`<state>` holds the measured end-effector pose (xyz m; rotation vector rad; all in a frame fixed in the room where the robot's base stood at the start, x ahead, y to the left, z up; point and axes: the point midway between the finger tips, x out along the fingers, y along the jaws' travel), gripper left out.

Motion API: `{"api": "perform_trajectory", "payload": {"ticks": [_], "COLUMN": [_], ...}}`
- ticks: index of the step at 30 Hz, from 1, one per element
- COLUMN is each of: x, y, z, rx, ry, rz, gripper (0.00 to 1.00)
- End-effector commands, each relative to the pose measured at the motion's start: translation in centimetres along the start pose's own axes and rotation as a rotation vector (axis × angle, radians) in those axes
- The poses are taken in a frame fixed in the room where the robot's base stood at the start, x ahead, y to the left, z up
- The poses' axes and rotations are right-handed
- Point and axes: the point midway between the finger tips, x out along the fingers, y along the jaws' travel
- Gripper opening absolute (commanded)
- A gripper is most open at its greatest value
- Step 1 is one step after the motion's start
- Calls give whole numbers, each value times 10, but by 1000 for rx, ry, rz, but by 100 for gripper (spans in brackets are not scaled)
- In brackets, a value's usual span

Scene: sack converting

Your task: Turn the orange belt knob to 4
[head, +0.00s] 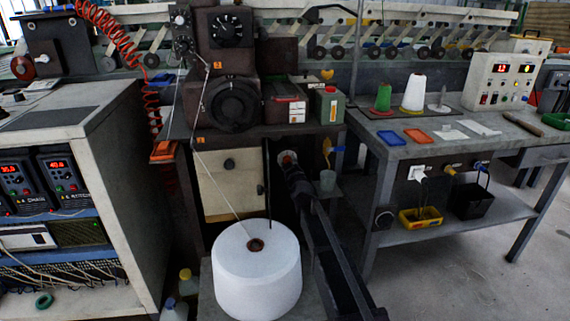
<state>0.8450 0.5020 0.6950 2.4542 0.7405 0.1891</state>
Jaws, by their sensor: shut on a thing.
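The orange belt knob (287,155) sits low on the dark front of the machine, right of the cream panel, and only a small reddish-orange part of it shows. My gripper (289,164) reaches up to it from the lower right and is shut on it. The fingers cover most of the knob. Its pointer and any numbers around it cannot be read from here. My dark arm runs from the gripper down to the bottom edge of the picture.
A large white thread spool (240,290) stands left of my arm, its thread rising to the machine. A cup (327,181) and a yellow-and-blue tool are close right of the gripper. A grey workbench (390,150) stands further right. Open floor lies at lower right.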

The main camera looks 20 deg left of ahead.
Motion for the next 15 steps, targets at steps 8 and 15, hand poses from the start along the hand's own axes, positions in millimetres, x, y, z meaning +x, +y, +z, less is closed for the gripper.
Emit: {"api": "perform_trajectory", "payload": {"ticks": [8,15], "x": [-3,-1], "y": [-3,-2], "z": [0,0], "rx": [0,-1], "ry": [-2,-1], "rz": [-8,-5], "gripper": [46,78]}}
